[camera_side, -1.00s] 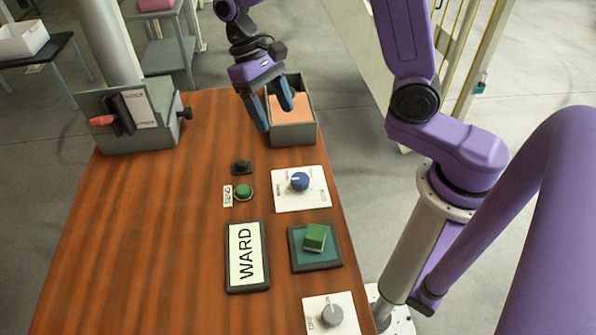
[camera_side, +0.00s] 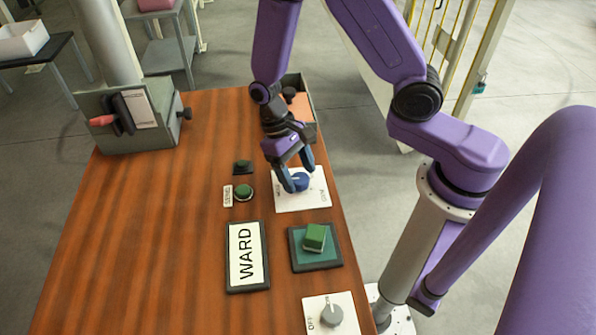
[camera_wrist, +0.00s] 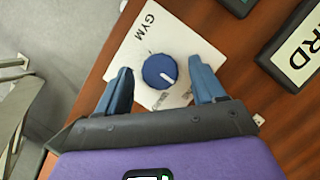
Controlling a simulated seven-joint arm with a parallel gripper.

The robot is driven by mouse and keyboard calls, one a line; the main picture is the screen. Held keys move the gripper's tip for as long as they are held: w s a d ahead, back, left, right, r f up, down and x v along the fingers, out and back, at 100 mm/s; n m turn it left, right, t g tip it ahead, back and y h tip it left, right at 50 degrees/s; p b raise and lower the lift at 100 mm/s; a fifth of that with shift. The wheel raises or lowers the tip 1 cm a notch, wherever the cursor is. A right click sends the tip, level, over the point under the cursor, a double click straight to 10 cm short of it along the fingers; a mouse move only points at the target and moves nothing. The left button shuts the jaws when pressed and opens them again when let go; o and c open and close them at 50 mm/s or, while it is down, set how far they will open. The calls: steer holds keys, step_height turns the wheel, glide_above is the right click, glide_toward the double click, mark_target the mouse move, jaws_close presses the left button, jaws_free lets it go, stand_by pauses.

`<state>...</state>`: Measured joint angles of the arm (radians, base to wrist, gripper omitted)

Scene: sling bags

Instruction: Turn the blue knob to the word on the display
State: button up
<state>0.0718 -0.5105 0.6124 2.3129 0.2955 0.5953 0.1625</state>
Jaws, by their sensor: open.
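The blue knob (camera_side: 300,182) sits on a white plate (camera_side: 317,202) near the table's right edge. In the wrist view the knob (camera_wrist: 156,72) has a white pointer mark aimed to the lower right. The word GYM stands on the plate at upper left; other words near its lower edge are too small to read. My gripper (camera_side: 299,177) is open, with one finger on each side of the knob and gaps visible in the wrist view (camera_wrist: 160,68). The display (camera_side: 247,255) reads WARD; part of it shows in the wrist view (camera_wrist: 290,45).
A green button (camera_side: 243,192) labelled SEND and a dark button (camera_side: 242,166) lie left of the knob. A green block (camera_side: 314,236) rests on a teal pad (camera_side: 318,260). A grey knob (camera_side: 331,316) is at the front. An open bin (camera_side: 306,90) stands behind my gripper.

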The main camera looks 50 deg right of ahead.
steer(key=shift+s+f, duration=0.1)
steer(key=shift+f, duration=0.1)
steer(key=c, duration=1.1)
steer(key=shift+o, duration=0.2)
steer(key=shift+m, duration=0.3)
steer(key=m+y, duration=0.1)
steer(key=m, duration=0.1)
steer(key=m+y, duration=0.1)
steer(key=m, duration=0.2)
steer(key=shift+d+t, duration=0.15)
steer(key=shift+t, duration=0.15)
steer(key=m+y, duration=0.1)
steer(key=m, duration=0.2)
steer(key=m+t+y, duration=0.1)
steer(key=m, duration=0.2)
steer(key=shift+s+d, duration=0.1)
steer(key=shift+t, duration=0.3)
